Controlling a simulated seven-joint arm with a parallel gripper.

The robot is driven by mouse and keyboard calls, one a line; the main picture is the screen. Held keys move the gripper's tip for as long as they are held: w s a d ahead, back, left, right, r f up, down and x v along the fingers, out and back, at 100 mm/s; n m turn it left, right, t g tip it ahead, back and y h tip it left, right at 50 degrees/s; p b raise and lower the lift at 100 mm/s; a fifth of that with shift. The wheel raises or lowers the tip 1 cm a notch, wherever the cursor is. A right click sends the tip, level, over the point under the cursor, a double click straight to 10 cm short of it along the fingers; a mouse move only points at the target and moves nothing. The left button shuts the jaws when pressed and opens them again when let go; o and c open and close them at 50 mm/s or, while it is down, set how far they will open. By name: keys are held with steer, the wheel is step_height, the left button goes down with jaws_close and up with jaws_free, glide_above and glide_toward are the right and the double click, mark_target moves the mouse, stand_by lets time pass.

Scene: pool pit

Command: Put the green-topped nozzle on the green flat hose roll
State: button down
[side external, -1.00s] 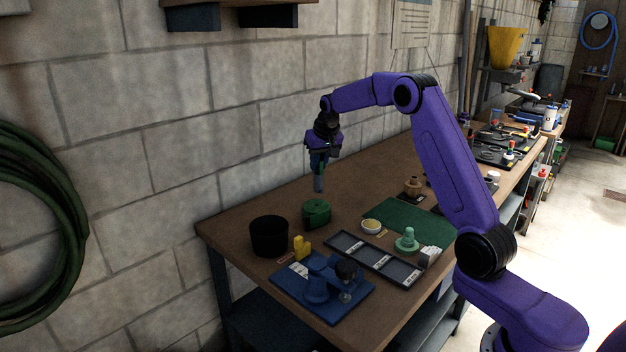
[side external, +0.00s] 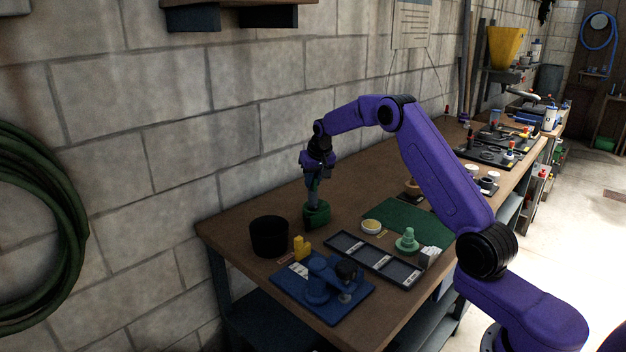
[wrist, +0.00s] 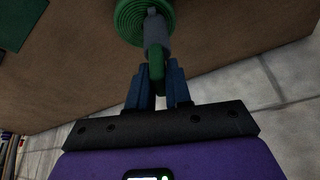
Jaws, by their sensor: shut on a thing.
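My gripper (side external: 314,184) is shut on the green-topped nozzle, a slim piece with a grey body (side external: 313,200) and a green top. In the wrist view, the fingers (wrist: 157,78) sit on either side of the green top, and the grey end of the nozzle (wrist: 156,34) points away from them. The green flat hose roll (side external: 318,217) stands on the bench below my gripper. Its coiled face shows in the wrist view (wrist: 128,20), partly behind the nozzle. The nozzle's lower end overlaps the roll's top; I cannot tell whether they touch.
A black pot (side external: 269,237) and a yellow piece (side external: 302,249) stand close to the roll. The block wall (side external: 215,110) runs behind the bench.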

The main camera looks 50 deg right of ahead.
steer(key=shift+f, duration=0.1)
steer(key=c, duration=1.1)
jaws_free()
steer(key=shift+o, duration=0.2)
steer(key=v, duration=1.2)
